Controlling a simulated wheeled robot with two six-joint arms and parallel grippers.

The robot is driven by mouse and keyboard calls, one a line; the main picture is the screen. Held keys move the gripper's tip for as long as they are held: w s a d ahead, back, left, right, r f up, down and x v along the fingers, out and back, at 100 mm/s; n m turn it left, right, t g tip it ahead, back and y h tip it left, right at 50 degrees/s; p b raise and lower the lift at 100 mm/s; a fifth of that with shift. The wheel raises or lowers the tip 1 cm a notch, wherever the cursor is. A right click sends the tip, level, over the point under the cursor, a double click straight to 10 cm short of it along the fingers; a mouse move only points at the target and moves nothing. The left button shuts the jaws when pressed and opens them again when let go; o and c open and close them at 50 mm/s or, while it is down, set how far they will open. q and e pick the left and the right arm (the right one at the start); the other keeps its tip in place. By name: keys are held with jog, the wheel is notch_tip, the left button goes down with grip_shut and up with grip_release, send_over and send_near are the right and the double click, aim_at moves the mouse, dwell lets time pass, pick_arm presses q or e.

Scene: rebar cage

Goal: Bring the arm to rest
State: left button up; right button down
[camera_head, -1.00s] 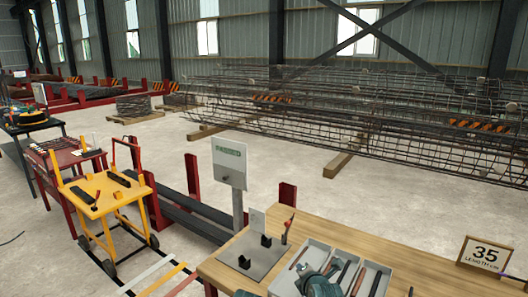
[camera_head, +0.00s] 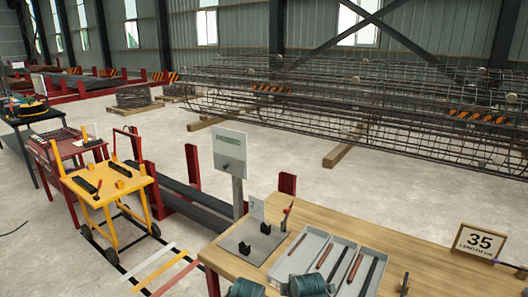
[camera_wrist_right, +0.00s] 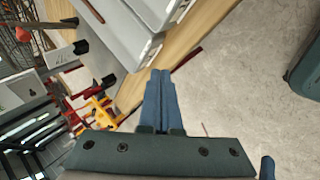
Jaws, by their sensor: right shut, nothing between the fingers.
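My right gripper (camera_wrist_right: 161,76) shows in the wrist view with its two blue fingers together and nothing between them. In the head view, teal parts that look like my own arms (camera_head: 307,286) show at the bottom edge, in front of the bench. No fingertips show there. My left gripper is not in view.
A yellow cart (camera_head: 124,183) stands left. A rebar cage (camera_head: 340,100) lies behind. Open floor lies between.

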jog(key=s+a+f+m+g+h, duration=0.1)
jog(key=s+f+m+g, duration=0.3)
jog(key=s+m, duration=0.9)
jog(key=s+g+h, duration=0.1)
jog(key=s+g, duration=0.1)
jog(key=g, duration=0.1)
jog(key=shift+s+a+f+m+g+h, duration=0.2)
jog(key=shift+m+g+h, duration=0.1)
jog(key=shift+m, duration=0.1)
